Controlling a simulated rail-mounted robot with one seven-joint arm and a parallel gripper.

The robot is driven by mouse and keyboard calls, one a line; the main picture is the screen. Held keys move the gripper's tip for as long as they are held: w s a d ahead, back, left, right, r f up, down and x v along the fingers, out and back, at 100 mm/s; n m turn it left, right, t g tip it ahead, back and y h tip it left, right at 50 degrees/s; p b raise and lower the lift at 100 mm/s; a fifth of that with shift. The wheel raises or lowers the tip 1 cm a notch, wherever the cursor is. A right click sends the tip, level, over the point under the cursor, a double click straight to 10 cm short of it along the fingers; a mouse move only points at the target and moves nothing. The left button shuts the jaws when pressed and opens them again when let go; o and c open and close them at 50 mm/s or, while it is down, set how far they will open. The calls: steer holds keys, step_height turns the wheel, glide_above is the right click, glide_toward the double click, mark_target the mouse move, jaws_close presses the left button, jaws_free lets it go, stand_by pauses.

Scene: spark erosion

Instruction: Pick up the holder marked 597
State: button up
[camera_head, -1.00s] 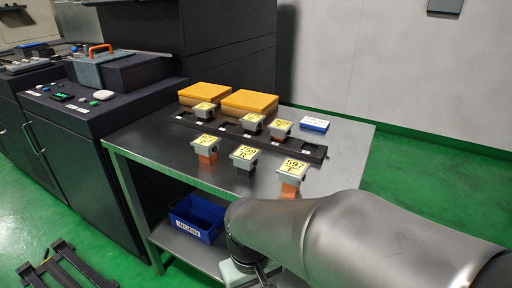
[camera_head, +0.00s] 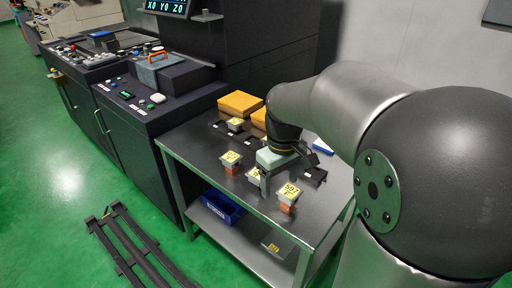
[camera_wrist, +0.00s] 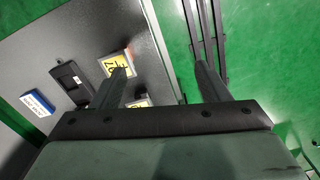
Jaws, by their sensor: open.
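The holder marked 597 (camera_head: 289,191) stands upright at the table's front right, with a yellow label on a grey top and an orange-brown lower part. In the wrist view a yellow-labelled holder (camera_wrist: 116,60), apparently the same one, shows beyond the left fingertip, which overlaps its label. My gripper (camera_head: 266,182) is open and empty above the table, behind and left of the 597 holder in the head view. It also shows in the wrist view (camera_wrist: 160,72), fingers wide apart. It partly hides the middle holder (camera_head: 253,175), whose label edge also shows in the wrist view (camera_wrist: 140,103).
Another front holder (camera_head: 231,160) stands left. Yellow blocks (camera_head: 240,103) and a blue-white box (camera_head: 323,146) lie at the back. A blue bin (camera_head: 222,206) is on the lower shelf.

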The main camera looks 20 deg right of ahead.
steer(key=w+d+r+n, duration=0.2)
steer(key=w+d, duration=0.4)
steer(key=w, duration=0.1)
glide_above(290, 191)
steer(key=a, duration=0.1)
steer(key=shift+n, duration=0.3)
step_height(290, 191, down, 12)
steer(key=shift+r, duration=0.15)
steer(key=f, duration=0.2)
steer(key=d+f, duration=0.1)
steer(key=f, duration=0.1)
steer(key=shift+f+p, duration=0.25)
steer(key=shift+p, duration=0.1)
steer(key=shift+f, duration=0.45)
steer(key=c, duration=1)
steer(key=shift+c, duration=1.2)
